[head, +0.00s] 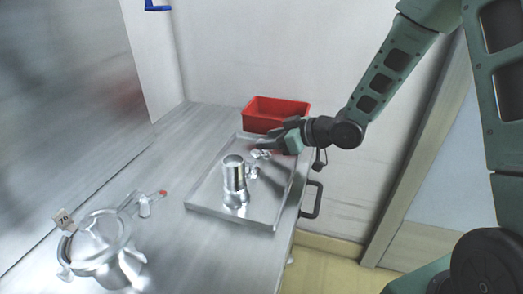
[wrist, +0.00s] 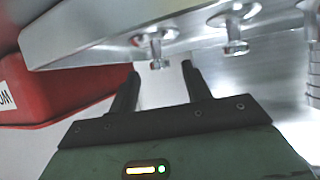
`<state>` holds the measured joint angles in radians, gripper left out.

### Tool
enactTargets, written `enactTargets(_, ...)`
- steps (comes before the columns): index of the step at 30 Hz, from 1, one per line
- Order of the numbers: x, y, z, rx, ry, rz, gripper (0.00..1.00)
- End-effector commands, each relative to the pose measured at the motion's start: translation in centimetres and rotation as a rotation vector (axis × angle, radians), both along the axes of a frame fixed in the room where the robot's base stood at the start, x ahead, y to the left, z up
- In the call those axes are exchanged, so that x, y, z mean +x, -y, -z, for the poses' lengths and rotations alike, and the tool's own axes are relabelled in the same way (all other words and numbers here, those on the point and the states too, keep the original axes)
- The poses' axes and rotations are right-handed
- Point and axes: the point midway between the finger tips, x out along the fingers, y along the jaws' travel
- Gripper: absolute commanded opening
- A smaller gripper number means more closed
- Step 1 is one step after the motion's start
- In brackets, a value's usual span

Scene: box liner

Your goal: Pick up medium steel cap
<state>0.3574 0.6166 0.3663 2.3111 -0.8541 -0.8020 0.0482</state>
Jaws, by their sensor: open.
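Small steel caps with flanged tops and stems stand in a row on a steel tray (head: 208,207). In the wrist view, one cap (wrist: 156,38) is just beyond my fingertips, a second cap (wrist: 237,20) is to its right, and a third is partly cut off at the top right. I cannot tell for sure which is the medium one. In the head view, a cap (head: 252,172) shows beside the steel cylinder. My gripper (wrist: 160,72) is open, with nothing between its fingers. In the head view it is over the tray's far right part.
A stacked steel cylinder (head: 235,180) stands mid-tray; its ribbed side shows at the wrist view's right edge. A red bin (head: 275,112) is behind the tray. A steel pot (head: 98,238) is at the left. The counter between pot and tray is mostly clear.

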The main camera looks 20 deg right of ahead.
Motion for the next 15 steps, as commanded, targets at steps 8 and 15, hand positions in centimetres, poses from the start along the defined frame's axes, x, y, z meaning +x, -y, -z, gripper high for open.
enactTargets(8, 1.9, -2.0, 1.6, 0.000, 0.000, -0.001, 0.48)
enactTargets(15, 2.0, -2.0, 1.6, 0.000, 0.000, 0.000, 0.48)
